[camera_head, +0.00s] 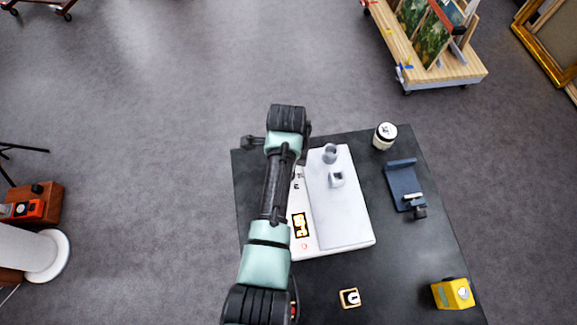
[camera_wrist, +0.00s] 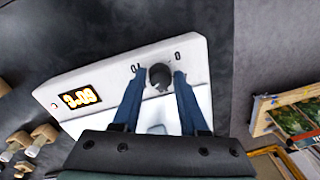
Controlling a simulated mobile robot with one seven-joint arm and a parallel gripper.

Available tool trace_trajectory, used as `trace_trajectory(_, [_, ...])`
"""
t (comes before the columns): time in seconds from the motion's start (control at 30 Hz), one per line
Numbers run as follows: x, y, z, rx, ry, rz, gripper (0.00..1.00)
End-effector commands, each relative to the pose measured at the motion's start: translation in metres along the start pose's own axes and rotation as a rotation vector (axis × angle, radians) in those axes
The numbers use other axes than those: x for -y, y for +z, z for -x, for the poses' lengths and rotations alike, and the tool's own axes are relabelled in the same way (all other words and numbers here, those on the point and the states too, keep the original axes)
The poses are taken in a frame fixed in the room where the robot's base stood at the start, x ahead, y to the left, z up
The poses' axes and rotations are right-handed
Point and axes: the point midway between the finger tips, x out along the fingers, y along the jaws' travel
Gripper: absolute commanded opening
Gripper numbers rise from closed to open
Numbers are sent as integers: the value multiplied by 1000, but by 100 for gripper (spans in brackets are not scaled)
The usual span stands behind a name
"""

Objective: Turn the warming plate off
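The warming plate (camera_head: 345,225) is a white slab on the dark table. It also shows in the wrist view (camera_wrist: 195,55), with a lit yellow-orange display (camera_wrist: 80,98), a small red mark and a dark round knob (camera_wrist: 160,76) near one end. Small dark marks sit on both sides of the knob. My gripper (camera_wrist: 161,74) has its two blue fingers apart, one on each side of the knob. I cannot tell whether they touch it. In the head view my arm hides the knob and most of the gripper.
Grey fittings (camera_head: 331,153) stand on the plate's top. To its right are a lidded jar (camera_head: 385,136) and a blue-grey stand (camera_head: 404,186). A yellow block (camera_head: 453,294) and a small wooden tile (camera_head: 350,298) lie nearer. A wooden painting cart (camera_head: 440,71) stands beyond the table.

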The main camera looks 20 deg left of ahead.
Motion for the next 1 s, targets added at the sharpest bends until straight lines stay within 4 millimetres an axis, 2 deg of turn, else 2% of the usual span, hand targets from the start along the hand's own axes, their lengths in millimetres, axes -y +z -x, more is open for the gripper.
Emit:
trace_trajectory(0.03, [0, 0, 0, 0, 0, 0, 32])
trace_trajectory(0.2, [0, 0, 0, 0, 0, 0, 1])
trace_trajectory(0.63, [0, 0, 1, 3, 0, 42, 0])
trace_trajectory(1.0, [0, -1, 2, 19, 1, 298, 0])
